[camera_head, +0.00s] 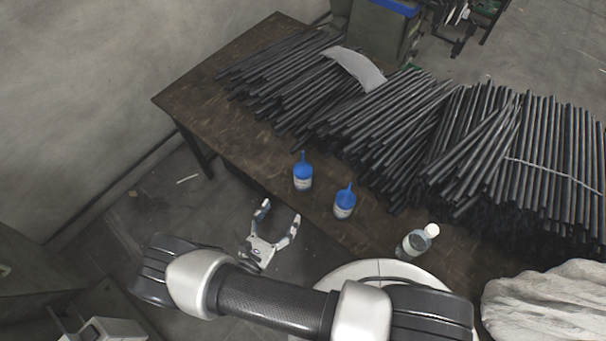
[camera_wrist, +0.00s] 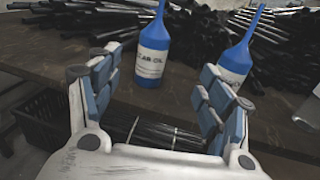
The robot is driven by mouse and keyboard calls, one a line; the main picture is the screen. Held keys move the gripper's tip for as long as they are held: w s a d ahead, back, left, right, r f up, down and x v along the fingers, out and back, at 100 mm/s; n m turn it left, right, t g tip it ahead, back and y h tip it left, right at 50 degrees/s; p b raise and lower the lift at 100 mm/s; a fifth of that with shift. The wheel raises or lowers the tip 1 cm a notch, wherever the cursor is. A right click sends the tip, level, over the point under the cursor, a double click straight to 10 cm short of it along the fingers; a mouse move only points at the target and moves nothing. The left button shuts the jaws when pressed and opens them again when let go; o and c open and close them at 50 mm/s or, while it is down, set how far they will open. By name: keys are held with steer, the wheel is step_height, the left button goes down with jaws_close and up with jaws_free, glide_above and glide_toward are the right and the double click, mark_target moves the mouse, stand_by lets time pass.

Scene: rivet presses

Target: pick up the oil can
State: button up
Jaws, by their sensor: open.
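Two blue oil cans with thin spouts and white labels stand upright on the wooden table near its front edge. In the head view the left oil can (camera_head: 303,176) is nearest my gripper (camera_head: 280,213), and the right oil can (camera_head: 344,204) stands a little nearer the camera. In the wrist view, the left oil can (camera_wrist: 153,50) shows between my open fingers (camera_wrist: 158,78), beyond their tips, with "OIL" on its label. The other oil can (camera_wrist: 236,62) is partly hidden behind the right finger. My gripper is empty, just off the table's front edge, touching neither can.
Piles of dark metal rods (camera_head: 390,120) cover the back and right of the table (camera_head: 190,98), close behind the cans. A clear bottle with a white cap (camera_head: 416,241) stands to the right. A pale cloth (camera_head: 545,305) lies at lower right.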

mark_target(300, 179)
steer(key=shift+n+t+y, duration=0.3)
steer(key=shift+n+y, duration=0.1)
steer(key=shift+n, duration=0.1)
steer(key=x, duration=0.4)
steer(key=f+b+x, duration=0.1)
steer(key=x, duration=0.6)
steer(key=shift+w+d+f, duration=0.15)
steer(key=shift+w+f, duration=0.1)
steer(key=shift+w, duration=0.05)
steer(key=shift+f+b+x, duration=0.2)
steer(key=shift+b+x, duration=0.3)
steer(key=shift+x, duration=0.8)
steer(key=shift+f+b+x, duration=0.15)
steer(key=shift+b+x, duration=0.3)
steer(key=shift+x, duration=0.9)
steer(key=shift+c, duration=0.2)
steer(key=c, duration=1.3)
steer(key=shift+r, duration=0.1)
